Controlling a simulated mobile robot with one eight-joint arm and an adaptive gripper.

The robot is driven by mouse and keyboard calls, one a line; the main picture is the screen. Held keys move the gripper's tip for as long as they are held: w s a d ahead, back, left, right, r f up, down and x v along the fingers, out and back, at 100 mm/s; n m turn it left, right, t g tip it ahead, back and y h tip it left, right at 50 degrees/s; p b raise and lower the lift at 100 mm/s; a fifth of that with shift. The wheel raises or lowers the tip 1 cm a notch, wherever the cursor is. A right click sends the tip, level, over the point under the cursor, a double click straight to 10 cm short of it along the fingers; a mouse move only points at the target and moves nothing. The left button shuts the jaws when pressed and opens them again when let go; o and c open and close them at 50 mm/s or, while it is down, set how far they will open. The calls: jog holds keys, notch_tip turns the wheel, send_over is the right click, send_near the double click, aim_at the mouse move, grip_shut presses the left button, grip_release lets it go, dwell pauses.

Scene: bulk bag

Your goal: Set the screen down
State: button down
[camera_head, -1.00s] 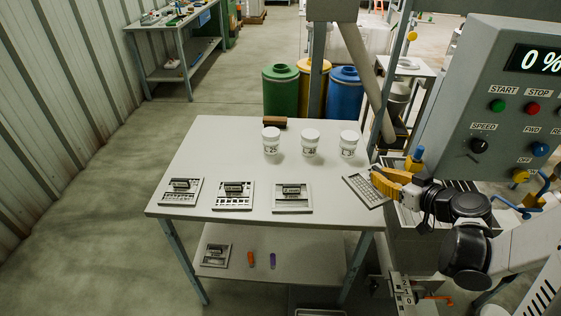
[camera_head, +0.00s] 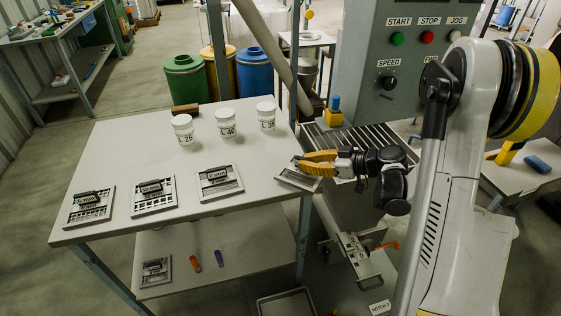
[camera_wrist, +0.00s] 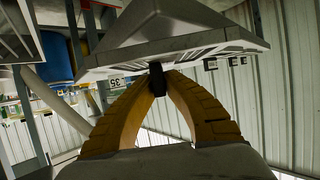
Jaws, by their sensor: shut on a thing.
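My gripper (camera_head: 308,163) has yellow fingers and is shut on a screen (camera_head: 296,180), a flat grey framed plate. It holds the screen at the right edge of the table (camera_head: 185,228), partly past the edge. I cannot tell whether the screen touches the tabletop. In the wrist view the fingers (camera_wrist: 160,85) close on the dark handle of the screen (camera_wrist: 170,45), which fills the top of the picture. Three similar screens lie in a row along the table's front: left (camera_head: 92,207), middle (camera_head: 154,197) and right (camera_head: 218,183).
White jars labelled 25 (camera_head: 183,130), 40 (camera_head: 225,122) and 35 (camera_head: 266,116) stand behind the screens, near a brown block (camera_head: 185,110). The grey control box (camera_head: 410,60) and a slatted grey surface (camera_head: 345,135) are to the right. The lower shelf (camera_head: 240,245) holds another screen (camera_head: 156,271).

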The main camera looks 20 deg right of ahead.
aim_at(296, 158)
jog(key=w+a, duration=0.3)
jog(key=shift+b, duration=0.35)
jog(key=shift+w+a+b, duration=0.45)
jog(key=shift+w+a, duration=0.45)
jog(key=shift+a, duration=0.1)
jog(key=shift+w+a+f+b, duration=0.15)
jog(key=shift+w+f+b, duration=0.05)
jog(key=shift+f+b, duration=0.2)
jog(key=shift+w+a+f+b, duration=0.15)
jog(key=shift+f+b, duration=0.15)
jog(key=shift+f, duration=0.15)
jog(key=shift+d+r, duration=0.1)
jog(key=shift+r, duration=0.05)
jog(key=c, duration=1.6)
grip_release()
